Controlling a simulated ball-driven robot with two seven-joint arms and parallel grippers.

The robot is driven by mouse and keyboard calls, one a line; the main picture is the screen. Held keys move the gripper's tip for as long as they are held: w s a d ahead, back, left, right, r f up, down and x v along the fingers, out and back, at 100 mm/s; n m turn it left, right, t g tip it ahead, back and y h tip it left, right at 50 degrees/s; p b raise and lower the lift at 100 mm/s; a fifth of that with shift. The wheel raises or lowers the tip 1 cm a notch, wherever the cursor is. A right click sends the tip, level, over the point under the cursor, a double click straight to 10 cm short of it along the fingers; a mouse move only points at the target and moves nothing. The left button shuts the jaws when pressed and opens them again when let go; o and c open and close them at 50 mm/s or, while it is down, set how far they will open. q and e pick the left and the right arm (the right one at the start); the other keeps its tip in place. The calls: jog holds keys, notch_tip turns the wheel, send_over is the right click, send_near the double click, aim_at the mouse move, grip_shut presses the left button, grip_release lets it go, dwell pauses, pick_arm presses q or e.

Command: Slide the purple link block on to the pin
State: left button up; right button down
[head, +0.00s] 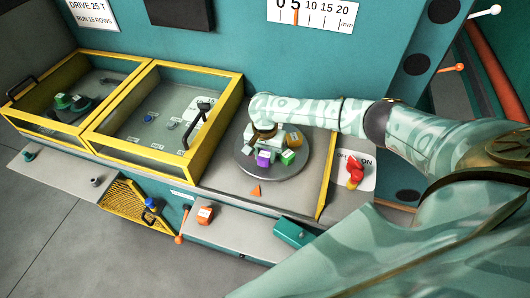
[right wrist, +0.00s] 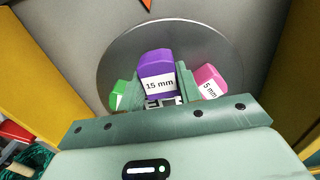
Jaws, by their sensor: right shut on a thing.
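The purple link block (right wrist: 157,64), labelled 15 mm, sits between the two fingers of my right gripper (right wrist: 160,82) in the right wrist view. The fingers are shut on its sides. In the head view the purple block (head: 263,159) shows small at the front of my right gripper (head: 266,148), over the round grey plate (head: 252,173). I cannot tell whether the block touches the plate. I cannot make out for sure which part is the pin. My left gripper is not in view.
On the plate, a green block (right wrist: 117,97) and a pink block (right wrist: 208,80), labelled 5 mm, flank the purple one. A tan block (head: 294,141) stands behind. Yellow-framed bays (head: 160,110) lie left. Red buttons (head: 355,172) stand right of a yellow rail.

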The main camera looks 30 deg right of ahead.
aim_at(265, 154)
jog(key=shift+f+p, duration=0.2)
jog(key=shift+p, duration=0.25)
jog(key=shift+f, duration=0.45)
jog(key=shift+f, duration=0.35)
dwell(0.4)
jog(key=c, duration=0.9)
grip_release()
notch_tip(265, 154, up, 16)
jog(key=p, duration=0.5)
jog(key=shift+r, duration=0.1)
